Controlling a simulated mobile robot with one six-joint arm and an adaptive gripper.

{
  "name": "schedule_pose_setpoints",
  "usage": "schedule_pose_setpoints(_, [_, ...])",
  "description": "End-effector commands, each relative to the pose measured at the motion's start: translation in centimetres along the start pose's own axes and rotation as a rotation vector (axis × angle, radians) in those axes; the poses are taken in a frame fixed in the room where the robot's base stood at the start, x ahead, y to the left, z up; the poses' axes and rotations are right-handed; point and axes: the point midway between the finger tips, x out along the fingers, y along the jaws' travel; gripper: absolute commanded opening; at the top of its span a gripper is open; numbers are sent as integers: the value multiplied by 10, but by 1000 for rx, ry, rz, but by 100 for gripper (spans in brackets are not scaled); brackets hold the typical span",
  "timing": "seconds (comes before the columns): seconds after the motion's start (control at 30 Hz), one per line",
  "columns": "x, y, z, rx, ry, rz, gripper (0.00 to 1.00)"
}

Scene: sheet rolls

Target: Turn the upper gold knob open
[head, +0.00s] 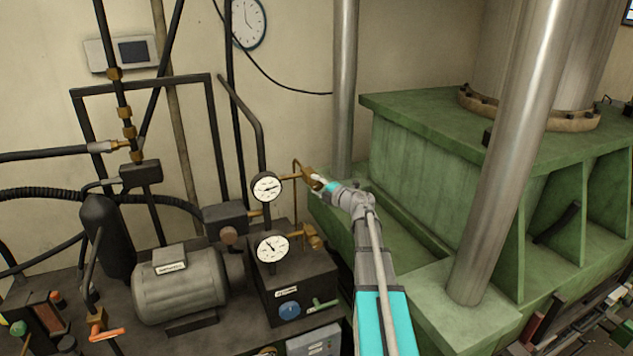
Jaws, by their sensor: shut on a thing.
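The upper gold knob (310,176) sits at the right end of a short brass pipe, beside the upper white gauge (267,187). My gripper (322,183) reaches in from the right and is shut on this knob. The fingers cover the knob's right side, so its exact turn cannot be read. A lower gold knob (313,239) sits below it, beside the lower white gauge (272,248), and is apart from my gripper.
A dark block with a blue knob (290,310) and a green lever (322,305) stands below the gauges. A grey motor (180,285) is at the left. A green press frame (450,150) with steel columns (512,150) fills the right side.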

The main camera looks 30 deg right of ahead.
Motion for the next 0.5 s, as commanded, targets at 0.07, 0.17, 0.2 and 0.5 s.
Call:
schedule_pose_setpoints(0.07, [0, 2, 1, -37, -2, -15, 11])
schedule_pose_setpoints(0.17, [0, 1, 1, -71, -2, -29, 11])
schedule_pose_setpoints(0.2, [0, 1, 1, -82, -2, -33, 11])
schedule_pose_setpoints(0.5, [0, 0, 0, -108, -2, -44, 11])
